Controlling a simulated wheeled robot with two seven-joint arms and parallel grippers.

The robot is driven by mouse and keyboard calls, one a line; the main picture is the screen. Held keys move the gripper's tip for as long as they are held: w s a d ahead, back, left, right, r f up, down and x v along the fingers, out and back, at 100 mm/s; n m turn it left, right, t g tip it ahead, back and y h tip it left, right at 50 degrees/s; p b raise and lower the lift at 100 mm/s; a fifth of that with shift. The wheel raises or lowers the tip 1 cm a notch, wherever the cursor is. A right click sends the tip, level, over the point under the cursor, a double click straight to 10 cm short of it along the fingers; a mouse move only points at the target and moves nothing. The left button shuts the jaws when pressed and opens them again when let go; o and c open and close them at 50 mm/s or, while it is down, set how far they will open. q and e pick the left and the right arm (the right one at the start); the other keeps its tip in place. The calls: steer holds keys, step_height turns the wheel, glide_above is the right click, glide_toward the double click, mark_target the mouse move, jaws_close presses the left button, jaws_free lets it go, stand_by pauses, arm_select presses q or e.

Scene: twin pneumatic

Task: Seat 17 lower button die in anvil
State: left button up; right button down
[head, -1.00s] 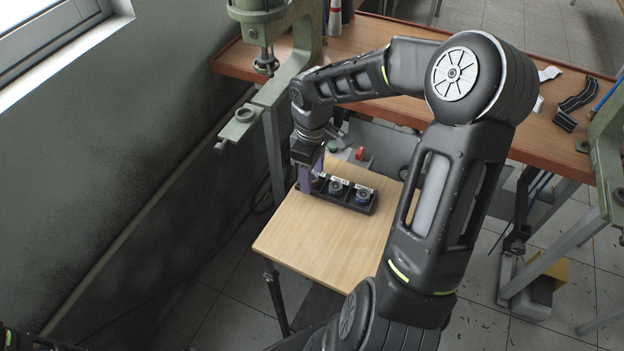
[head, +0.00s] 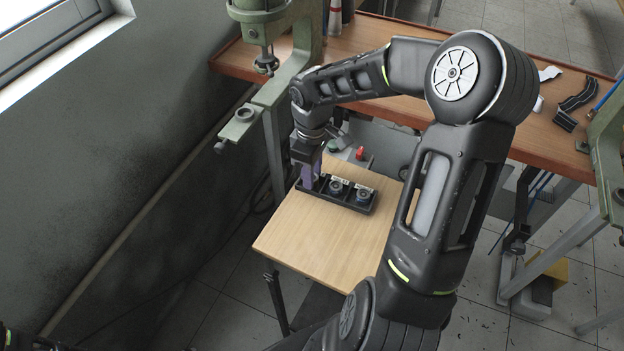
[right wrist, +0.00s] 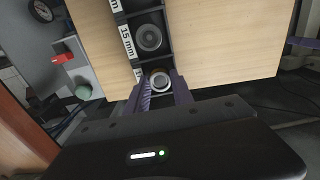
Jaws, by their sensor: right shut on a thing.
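A black die tray (head: 356,207) with three compartments lies on the wooden board. My right gripper (head: 309,182) points down into its left compartment. In the right wrist view, the purple fingers (right wrist: 160,92) are shut on a round metal die (right wrist: 161,80), still at the tray. That die's label is mostly hidden. The middle die (head: 336,187) sits beside a "15 mm" label in the right wrist view (right wrist: 149,37). A third die (head: 363,194) sits in the right compartment. A green press (head: 300,40) has a lower arm ending in an anvil (head: 244,114). My left gripper is out of view.
The wooden board (head: 300,240) is bare in front of the tray. A grey box with a red button (head: 360,153) and a green button (head: 332,145) stands behind it. Another green press (head: 608,160) is at the right. A wall (head: 110,180) bounds the left.

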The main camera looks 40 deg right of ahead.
stand_by(0.4)
arm_select(q)
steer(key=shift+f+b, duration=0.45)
steer(key=shift+b, duration=0.05)
arm_select(e)
step_height(320, 180, up, 10)
stand_by(0.5)
